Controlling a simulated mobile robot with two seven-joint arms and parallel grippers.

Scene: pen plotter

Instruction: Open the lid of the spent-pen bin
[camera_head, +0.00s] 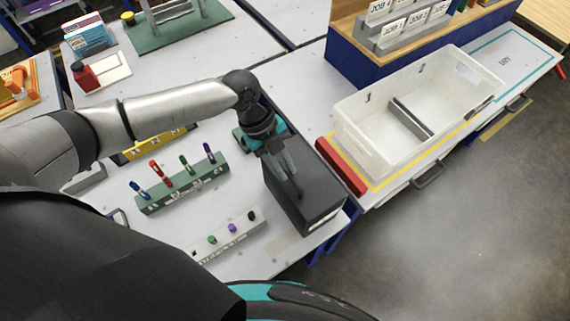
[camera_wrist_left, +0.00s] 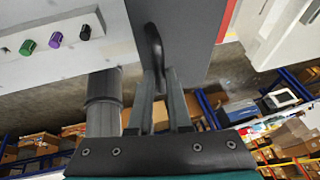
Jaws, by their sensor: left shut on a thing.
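The spent-pen bin (camera_head: 318,212) is a dark grey box at the front edge of the white table, right of the pen rack. Its flat dark lid (camera_head: 318,172) looks down on the box; it also shows in the left wrist view (camera_wrist_left: 190,25). My left gripper (camera_head: 297,194) is over the bin, pointing down onto the lid. In the left wrist view my left gripper (camera_wrist_left: 160,78) is shut on the dark curved lid handle (camera_wrist_left: 153,42). The arm hides part of the lid in the head view. My right gripper is in neither view.
A green rack (camera_head: 183,188) with several coloured pens stands left of the bin. A red bar (camera_head: 341,167) and a white divided tub (camera_head: 372,140) are close on the right. Open floor lies beyond the front edge.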

